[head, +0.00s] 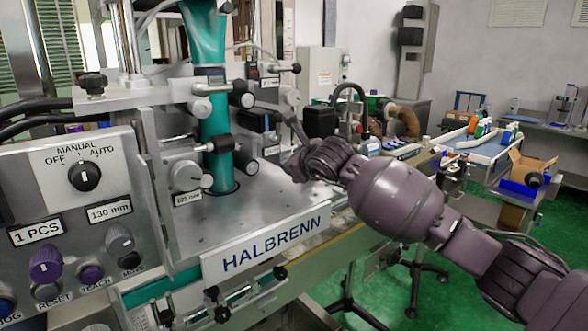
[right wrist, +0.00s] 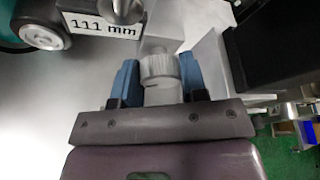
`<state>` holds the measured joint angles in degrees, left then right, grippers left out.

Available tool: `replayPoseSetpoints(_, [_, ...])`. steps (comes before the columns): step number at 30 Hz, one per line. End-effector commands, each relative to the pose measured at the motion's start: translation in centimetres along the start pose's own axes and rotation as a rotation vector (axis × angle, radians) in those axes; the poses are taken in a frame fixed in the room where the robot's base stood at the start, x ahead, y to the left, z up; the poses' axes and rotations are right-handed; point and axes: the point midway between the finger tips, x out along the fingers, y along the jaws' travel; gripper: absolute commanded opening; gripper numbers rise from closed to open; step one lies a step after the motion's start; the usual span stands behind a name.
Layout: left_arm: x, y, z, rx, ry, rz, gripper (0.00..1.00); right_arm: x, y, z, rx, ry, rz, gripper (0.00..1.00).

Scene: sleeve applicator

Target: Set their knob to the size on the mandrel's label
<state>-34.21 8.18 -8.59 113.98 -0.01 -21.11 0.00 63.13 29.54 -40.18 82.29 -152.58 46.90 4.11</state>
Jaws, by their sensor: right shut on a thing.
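In the right wrist view my right gripper (right wrist: 158,80) has its two blue fingers closed on the sides of a ribbed grey knob (right wrist: 159,66). A label reading 111 mm (right wrist: 103,26) sits to its upper left. In the head view my right gripper (head: 296,140) reaches in from the right behind the machine plate; its fingertips and the held knob are hard to make out there. A teal sleeve-covered mandrel (head: 213,120) stands upright left of it. A small label (head: 188,198) under a round knob (head: 186,176) seems to read 125 mm. My left gripper is out of view.
The control panel (head: 30,160) at the left has a mode selector (head: 84,176) and a 130 mm label (head: 110,212). The HALBRENN plate (head: 272,245) fronts the machine deck. A black box (right wrist: 275,45) stands right of the held knob.

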Motion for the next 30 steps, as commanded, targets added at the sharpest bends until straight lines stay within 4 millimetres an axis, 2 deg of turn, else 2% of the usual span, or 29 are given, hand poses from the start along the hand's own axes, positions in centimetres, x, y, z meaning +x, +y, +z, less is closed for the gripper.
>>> replayPoseSetpoints(1, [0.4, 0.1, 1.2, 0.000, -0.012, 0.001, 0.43, 0.3, 0.4, -0.5, -0.033, 0.000, -0.011, 0.16])
replayPoseSetpoints(11, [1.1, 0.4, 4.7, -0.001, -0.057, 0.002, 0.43, 0.3, 0.4, -0.5, -0.237, 0.002, -0.096, 0.16])
replayPoseSetpoints(22, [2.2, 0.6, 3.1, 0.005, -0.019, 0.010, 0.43, 0.1, 0.3, -0.2, -0.340, 0.001, -0.139, 0.16])
replayPoseSetpoints(30, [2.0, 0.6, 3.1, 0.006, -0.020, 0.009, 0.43, 0.0, 0.2, 0.0, -0.346, 0.000, -0.142, 0.16])
